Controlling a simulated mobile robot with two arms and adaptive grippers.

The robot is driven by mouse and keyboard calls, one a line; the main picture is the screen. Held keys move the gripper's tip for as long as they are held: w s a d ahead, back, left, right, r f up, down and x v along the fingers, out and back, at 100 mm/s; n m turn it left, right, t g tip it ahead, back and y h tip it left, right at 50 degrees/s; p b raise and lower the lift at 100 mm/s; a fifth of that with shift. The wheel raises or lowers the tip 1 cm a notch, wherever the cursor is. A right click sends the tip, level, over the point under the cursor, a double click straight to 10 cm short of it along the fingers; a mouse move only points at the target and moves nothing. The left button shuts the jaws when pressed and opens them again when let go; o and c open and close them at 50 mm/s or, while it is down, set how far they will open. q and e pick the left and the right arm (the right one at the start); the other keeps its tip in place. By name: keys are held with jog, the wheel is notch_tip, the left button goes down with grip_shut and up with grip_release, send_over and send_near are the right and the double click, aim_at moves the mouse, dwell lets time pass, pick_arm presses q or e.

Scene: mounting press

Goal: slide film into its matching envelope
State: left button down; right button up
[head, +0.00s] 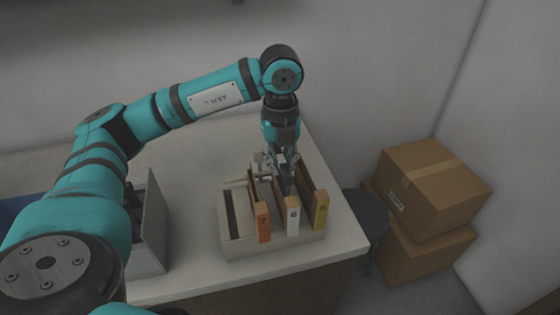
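A cream rack (275,243) stands on the light counter. It holds upright brown envelopes with coloured end tabs: an orange tab marked 7 (263,222), a white tab that seems marked 6 (292,218) and a yellow tab that seems marked 5 (321,209). My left gripper (286,182) points down at the rack, among the envelopes behind the white tab. Its fingers are small and dark here, so I cannot tell whether they hold anything. I cannot make out a separate film. My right gripper is not in view.
A grey open-sided box (153,225) stands left of the rack, partly behind my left arm. A dark round stool (367,210) is beside the counter's right edge. Two cardboard boxes (430,180) are stacked at the right wall. The counter (336,228) is bare around the rack.

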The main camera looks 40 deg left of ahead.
pick_arm(q)
jog(key=shift+f, duration=0.35)
jog(key=c, duration=1.4)
grip_release()
jog(key=shift+r, duration=0.15)
notch_tip(320, 180, up, 12)
jog(key=shift+f, duration=0.1)
jog(key=shift+s, duration=0.1)
